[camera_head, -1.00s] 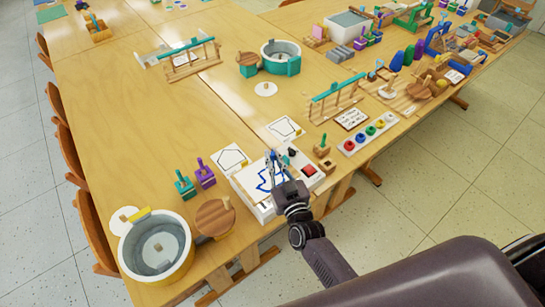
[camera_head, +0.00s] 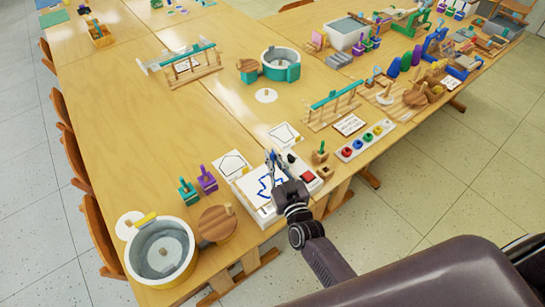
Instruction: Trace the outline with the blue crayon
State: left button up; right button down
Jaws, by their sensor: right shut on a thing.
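A white drawing board (camera_head: 248,193) lies at the near edge of the table, with a blue zigzag outline (camera_head: 266,190) on its sheet. My right gripper (camera_head: 273,160) reaches in from below, over the right part of the board, with its fingers pointing away from me. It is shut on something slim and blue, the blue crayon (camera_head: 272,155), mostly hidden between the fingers. I cannot tell whether the crayon tip touches the sheet. My left gripper is not in view.
A red block (camera_head: 308,177) is at the board's right end. Outline cards (camera_head: 232,163) lie behind it. Green and purple pegged pieces (camera_head: 207,180), a round wooden piece (camera_head: 217,222) and a round tub (camera_head: 161,252) stand left. A ring tray (camera_head: 366,140) is right. The table's left middle is clear.

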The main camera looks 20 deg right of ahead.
jog(key=s+a+r, duration=0.3)
jog(key=a+r, duration=0.1)
notch_tip(320, 180, down, 5)
jog(key=b, duration=0.4)
jog(key=shift+s, duration=0.15)
jog(key=shift+a, duration=0.1)
dwell(0.5)
jog(key=shift+f+b, duration=1.25)
jog(key=shift+f, duration=0.3)
dwell(0.3)
jog(key=shift+r+p, duration=0.1)
jog(key=shift+p, duration=0.3)
dwell(0.4)
